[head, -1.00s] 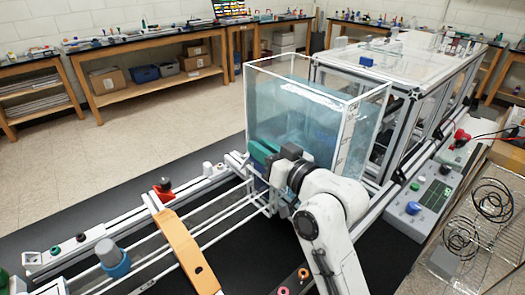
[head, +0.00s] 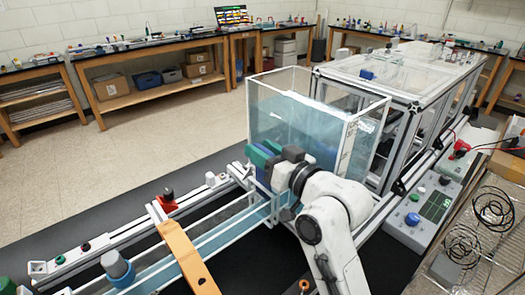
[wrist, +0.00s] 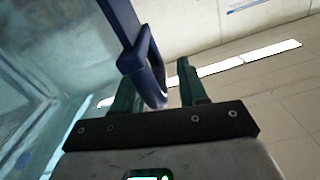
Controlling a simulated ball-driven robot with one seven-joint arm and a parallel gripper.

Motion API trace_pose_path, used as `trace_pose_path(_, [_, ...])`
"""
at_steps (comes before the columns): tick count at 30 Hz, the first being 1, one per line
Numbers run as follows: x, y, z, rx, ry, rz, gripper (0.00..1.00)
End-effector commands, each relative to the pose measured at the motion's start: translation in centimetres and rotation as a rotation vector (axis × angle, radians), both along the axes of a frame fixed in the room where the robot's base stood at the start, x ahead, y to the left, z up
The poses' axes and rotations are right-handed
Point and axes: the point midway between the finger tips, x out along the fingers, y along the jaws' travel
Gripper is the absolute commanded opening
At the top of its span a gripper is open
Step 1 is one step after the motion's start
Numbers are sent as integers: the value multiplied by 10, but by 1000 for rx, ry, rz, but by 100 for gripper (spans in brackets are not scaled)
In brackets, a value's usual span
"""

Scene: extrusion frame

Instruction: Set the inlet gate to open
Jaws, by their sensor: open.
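The inlet gate shows in the wrist view as a dark blue bar ending in a square loop handle (wrist: 152,75). In the head view the gate is mostly hidden behind my gripper, at the near end of the clear tank (head: 300,125). My gripper (head: 258,157) has green fingers and is at the tank's near left corner, above the start of the channel (head: 225,232). In the wrist view my gripper (wrist: 160,85) is open, and the loop's end lies between the fingers, nearer the left one. Contact cannot be told. Blue water stands in both tank and channel.
An orange-brown strap (head: 188,258) bridges the channel. A control box (head: 425,212) is at right, beside black wire coils (head: 492,207). The floor at left is clear.

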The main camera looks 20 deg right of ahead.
Motion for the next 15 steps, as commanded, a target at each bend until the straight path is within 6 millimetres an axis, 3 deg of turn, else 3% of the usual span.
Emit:
trace_pose_path(5, [-20, -8, -3, 1, 0, -2, 42])
trace_pose_path(15, [-80, -26, -3, 1, 0, -1, 42])
